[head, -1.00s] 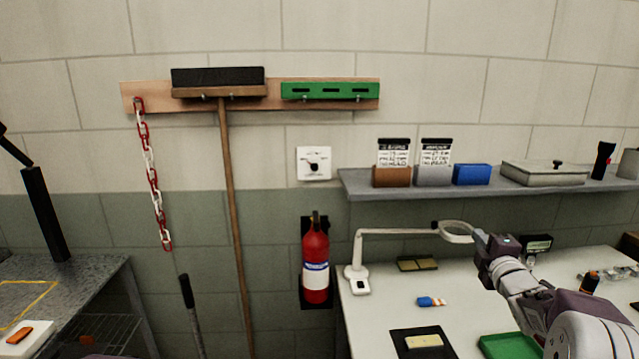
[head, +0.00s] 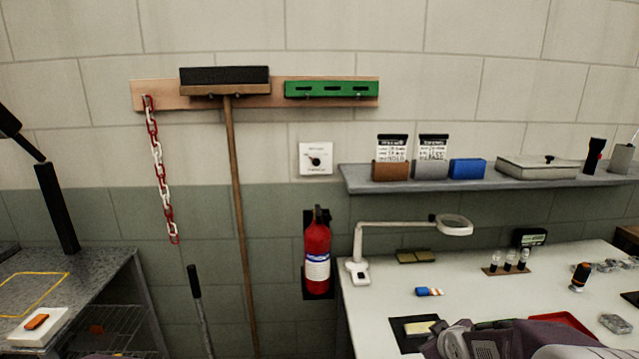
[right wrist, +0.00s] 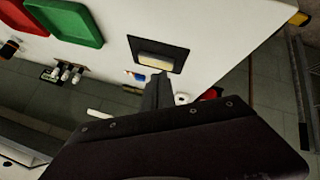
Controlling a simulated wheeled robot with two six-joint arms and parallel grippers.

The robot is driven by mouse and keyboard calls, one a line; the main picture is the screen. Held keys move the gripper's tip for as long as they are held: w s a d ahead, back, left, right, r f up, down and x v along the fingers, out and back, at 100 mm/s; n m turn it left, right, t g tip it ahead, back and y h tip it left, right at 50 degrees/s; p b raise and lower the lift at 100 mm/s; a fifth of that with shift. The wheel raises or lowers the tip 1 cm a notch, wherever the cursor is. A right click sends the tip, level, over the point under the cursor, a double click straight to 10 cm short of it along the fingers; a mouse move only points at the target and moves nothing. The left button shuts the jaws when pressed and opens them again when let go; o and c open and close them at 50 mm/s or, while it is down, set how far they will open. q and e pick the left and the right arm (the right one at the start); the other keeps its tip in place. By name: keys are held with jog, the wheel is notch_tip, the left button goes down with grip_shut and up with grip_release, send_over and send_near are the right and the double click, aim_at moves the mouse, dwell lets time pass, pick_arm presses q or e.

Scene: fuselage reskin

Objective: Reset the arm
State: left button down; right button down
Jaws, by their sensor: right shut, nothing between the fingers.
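My right arm (head: 480,342) shows at the bottom edge of the head view, low in front of the white workbench (head: 385,285). Its gripper cannot be made out there. In the right wrist view my right gripper (right wrist: 157,88) is shut and empty, with its dark fingers pointing toward the bench. A black mat with a pale yellow block (right wrist: 155,60) appears just beyond the fingertips in that view. My left gripper is not in view.
The bench carries a white magnifier lamp (head: 358,270), a blue-and-white item (head: 428,291), a vial rack (head: 505,269) and a red tray (head: 560,320). A grey shelf (head: 480,186) hangs above. A fire extinguisher (head: 317,255) is on the wall left of the bench.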

jog(key=s+a+f+m+g+y+b, duration=0.1)
jog(key=s+a+f+m+g, duration=0.25)
jog(key=s, duration=0.55)
jog(key=s+a+f+m+g, duration=0.25)
jog(key=s+a+f, duration=0.25)
jog(key=s, duration=0.3)
notch_tip(320, 180, down, 10)
jog(key=s+g+b, duration=0.1)
jog(key=s+b, duration=0.1)
jog(key=b, duration=0.7)
notch_tip(320, 180, up, 17)
jog(key=p, duration=1.7)
jog(key=shift+a+r+n+y, duration=0.2)
jog(key=shift+n+y, duration=0.1)
jog(key=shift+n, duration=0.1)
